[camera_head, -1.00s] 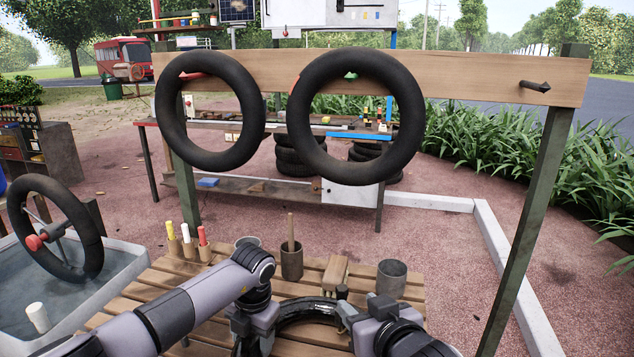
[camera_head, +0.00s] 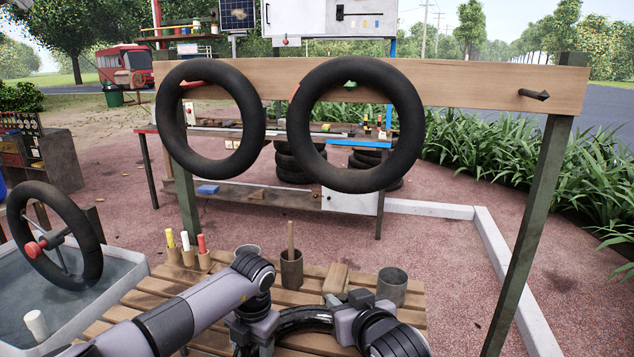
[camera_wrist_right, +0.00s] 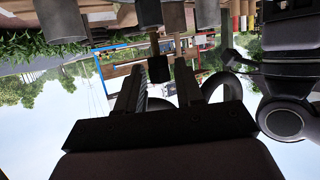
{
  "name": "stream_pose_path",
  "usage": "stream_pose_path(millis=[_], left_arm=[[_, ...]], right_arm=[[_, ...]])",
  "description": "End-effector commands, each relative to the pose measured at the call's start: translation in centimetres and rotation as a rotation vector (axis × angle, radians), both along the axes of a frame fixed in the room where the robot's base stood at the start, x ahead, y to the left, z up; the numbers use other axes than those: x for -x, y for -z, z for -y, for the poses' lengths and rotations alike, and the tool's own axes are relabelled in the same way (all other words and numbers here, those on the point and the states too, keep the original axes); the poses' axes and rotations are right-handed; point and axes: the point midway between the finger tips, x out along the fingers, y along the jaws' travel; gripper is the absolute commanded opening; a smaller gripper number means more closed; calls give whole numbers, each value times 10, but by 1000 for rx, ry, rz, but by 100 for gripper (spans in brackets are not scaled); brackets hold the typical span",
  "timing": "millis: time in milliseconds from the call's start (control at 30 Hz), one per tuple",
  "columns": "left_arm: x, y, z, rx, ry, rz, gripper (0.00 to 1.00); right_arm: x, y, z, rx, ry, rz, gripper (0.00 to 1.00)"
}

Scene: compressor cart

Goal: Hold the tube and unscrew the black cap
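The black inner tube (camera_head: 303,323) lies on the slatted wooden table, only partly visible between my arms. My left gripper (camera_head: 262,332) is on the tube's left side, with the tube passing into it; it looks shut on it, though its fingertips are hidden. My right gripper (camera_head: 343,308) is at the tube's right side. In the right wrist view, which is upside down, its two fingers (camera_wrist_right: 158,80) stand apart. The black cap (camera_wrist_right: 158,69) shows between their tips on a brownish stem, with narrow gaps at the sides. In the head view the right gripper hides the cap.
Two tubes (camera_head: 212,165), (camera_head: 357,180) hang on a wooden rail behind. A water basin (camera_head: 122,268) with a wheel stands left.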

Motion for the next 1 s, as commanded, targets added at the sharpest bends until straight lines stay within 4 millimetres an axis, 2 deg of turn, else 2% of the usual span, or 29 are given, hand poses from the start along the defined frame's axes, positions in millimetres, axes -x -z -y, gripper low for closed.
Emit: stream_pose_path(millis=[33, 100, 167, 200, 233, 267, 467, 1000], left_arm=[[0, 0, 1, 1, 3, -1, 18], [0, 0, 1, 1, 3, -1, 18], [0, 0, 1, 1, 3, -1, 18], [0, 0, 1, 1, 3, -1, 18], [0, 0, 1, 1, 3, -1, 18], [0, 0, 1, 1, 3, -1, 18], [0, 0, 0, 0, 3, 0, 18], [0, 0, 1, 1, 3, -1, 18]], right_arm=[[0, 0, 0, 0, 0, 0, 18], [0, 0, 0, 0, 0, 0, 0], [0, 0, 0, 0, 0, 0, 0], [0, 0, 0, 0, 0, 0, 12], [0, 0, 0, 0, 0, 0, 3], [0, 0, 0, 0, 0, 0, 0], [-1, 0, 1, 2, -25, 1, 0], [-2, 0, 4, 1, -274, 1, 0]])
